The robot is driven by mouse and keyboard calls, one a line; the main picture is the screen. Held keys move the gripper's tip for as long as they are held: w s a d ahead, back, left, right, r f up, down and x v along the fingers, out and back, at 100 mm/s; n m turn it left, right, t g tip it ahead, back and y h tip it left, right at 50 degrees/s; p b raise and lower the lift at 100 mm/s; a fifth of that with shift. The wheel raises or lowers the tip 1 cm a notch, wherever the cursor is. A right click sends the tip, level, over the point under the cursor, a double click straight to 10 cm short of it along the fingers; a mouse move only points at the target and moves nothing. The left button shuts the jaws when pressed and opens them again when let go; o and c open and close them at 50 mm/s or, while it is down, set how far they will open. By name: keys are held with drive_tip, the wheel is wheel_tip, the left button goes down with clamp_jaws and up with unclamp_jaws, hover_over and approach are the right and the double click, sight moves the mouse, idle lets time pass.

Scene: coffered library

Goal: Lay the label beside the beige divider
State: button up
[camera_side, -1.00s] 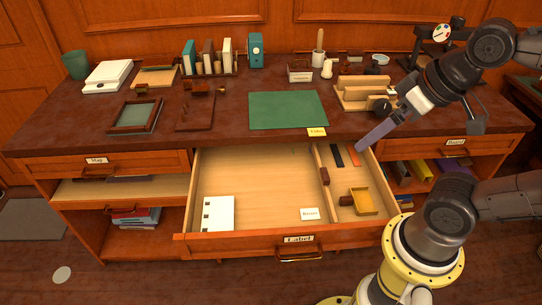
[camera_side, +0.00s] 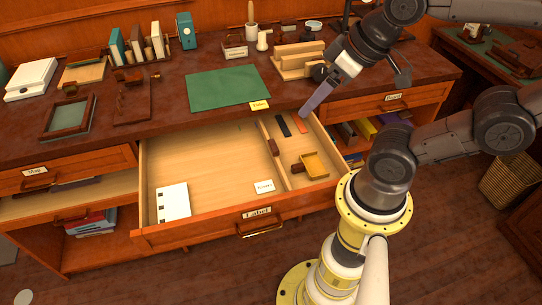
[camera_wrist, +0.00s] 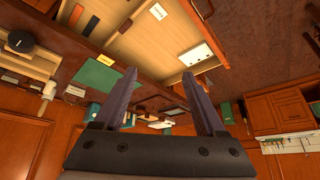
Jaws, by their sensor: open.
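A white label (camera_side: 264,186) with dark lettering lies flat in the open drawer, near its front. It also shows in the wrist view (camera_wrist: 158,11). A yellow label (camera_side: 259,105) lies at the desk's front edge by the green mat. A long beige divider (camera_side: 285,174) separates the drawer's wide left part from its narrow right part; the white label lies just left of its front end. My gripper (camera_side: 306,111) is above the drawer's back right corner, near the orange strip. In the wrist view my gripper (camera_wrist: 159,73) has its fingers apart with nothing between them.
A white sheet with dark squares (camera_side: 174,203) lies at the drawer's front left. The right part holds a black strip (camera_side: 284,126), an orange strip (camera_side: 302,123), brown-handled pieces and a yellow tray (camera_side: 315,165). The drawer's wide middle is bare. A wooden rack (camera_side: 300,62) stands behind.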

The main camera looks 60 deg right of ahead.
drive_tip(key=w, duration=0.1)
drive_tip(key=w+r+m, duration=0.1)
drive_tip(key=w, duration=0.1)
drive_tip(key=w+m, duration=0.1)
drive_tip(key=w, duration=0.1)
drive_tip(key=shift+d+r, duration=0.25)
drive_tip(key=shift+d, duration=0.15)
drive_tip(key=shift+c, duration=0.8)
drive_tip(key=m+g, duration=0.6)
drive_tip(key=m, duration=0.1)
hover_over(273, 145)
wheel_tip(273, 145, down, 18)
wheel_tip(273, 145, down, 13)
drive_tip(key=shift+r, duration=0.1)
clamp_jaws()
